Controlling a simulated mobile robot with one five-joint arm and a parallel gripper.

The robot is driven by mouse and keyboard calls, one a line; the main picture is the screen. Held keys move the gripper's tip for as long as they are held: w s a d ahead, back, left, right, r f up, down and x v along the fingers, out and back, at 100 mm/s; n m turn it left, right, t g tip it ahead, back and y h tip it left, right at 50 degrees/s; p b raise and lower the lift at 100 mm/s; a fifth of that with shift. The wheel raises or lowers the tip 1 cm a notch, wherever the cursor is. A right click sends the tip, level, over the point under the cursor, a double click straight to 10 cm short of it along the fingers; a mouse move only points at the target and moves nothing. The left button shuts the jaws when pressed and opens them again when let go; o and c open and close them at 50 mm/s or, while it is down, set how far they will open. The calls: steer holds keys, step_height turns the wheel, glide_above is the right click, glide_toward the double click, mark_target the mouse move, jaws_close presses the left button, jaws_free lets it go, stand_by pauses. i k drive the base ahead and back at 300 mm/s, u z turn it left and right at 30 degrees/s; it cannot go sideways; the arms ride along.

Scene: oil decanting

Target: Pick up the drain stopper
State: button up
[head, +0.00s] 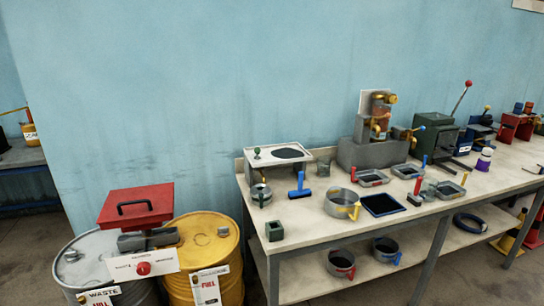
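A white raised tray (290,150) with a dark oval opening stands on the back left of the long workbench. A small dark green knob-topped piece (257,152) stands upright at the tray's left side; it looks like the drain stopper, but it is too small to be sure. A small dark green hollow block (275,231) sits at the bench's front left corner. My gripper is not in view, and nothing shows being held.
The workbench (325,228) carries a blue-handled tool (299,187), a steel pot (342,203), several shallow pans, a dark blue tray (383,205) and machines at the back right.

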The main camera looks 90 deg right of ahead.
mark_target(257, 151)
steer(key=k, duration=1.75)
steer(key=z, duration=0.95)
steer(key=i, duration=0.4)
steer(key=u, duration=0.05)
